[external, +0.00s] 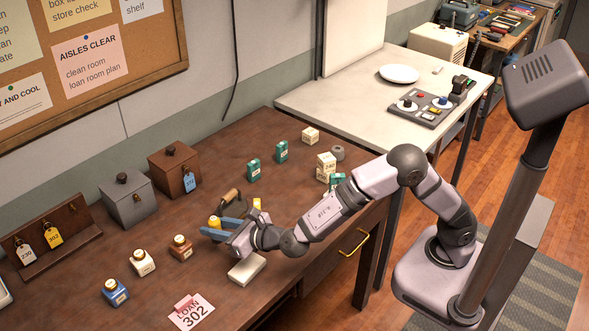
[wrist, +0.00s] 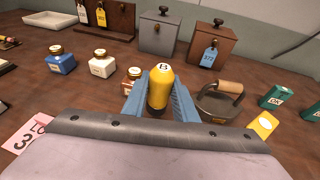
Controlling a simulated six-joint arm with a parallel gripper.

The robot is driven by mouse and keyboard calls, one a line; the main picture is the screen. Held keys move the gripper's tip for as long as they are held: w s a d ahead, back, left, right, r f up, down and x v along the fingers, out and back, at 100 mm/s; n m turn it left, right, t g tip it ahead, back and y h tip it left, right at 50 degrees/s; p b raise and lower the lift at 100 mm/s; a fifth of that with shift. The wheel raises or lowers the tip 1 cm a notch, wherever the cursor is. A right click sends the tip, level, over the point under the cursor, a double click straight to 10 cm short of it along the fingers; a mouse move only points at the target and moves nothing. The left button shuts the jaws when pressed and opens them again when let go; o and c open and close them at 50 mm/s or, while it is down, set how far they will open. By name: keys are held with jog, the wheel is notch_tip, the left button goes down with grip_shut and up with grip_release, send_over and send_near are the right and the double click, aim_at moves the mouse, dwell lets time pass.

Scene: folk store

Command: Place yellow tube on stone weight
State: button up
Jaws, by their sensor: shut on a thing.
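The yellow tube (wrist: 160,88), marked "B" on its pale round end, is between the blue fingers of my gripper (wrist: 160,100) in the wrist view. In the external view the tube (external: 215,222) shows as a small yellow bit at my gripper (external: 221,228). My gripper is shut on it, low over the brown table. A pale flat block (external: 246,268) lies just in front of my gripper, and a small grey round piece (external: 337,152) stands at the back right of the table. I cannot tell for certain which one is the stone weight.
A flat iron (wrist: 220,100) with a wooden handle stands right beside my gripper, with a yellow item (wrist: 263,125) beyond it. Small bottles (external: 143,262) stand to the left. Green tins (external: 253,170) stand behind. A pink card (external: 192,311) lies near the front edge.

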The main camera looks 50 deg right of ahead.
aim_at(213, 218)
jog(key=shift+r, duration=1.95)
jog(key=shift+w+d, duration=0.1)
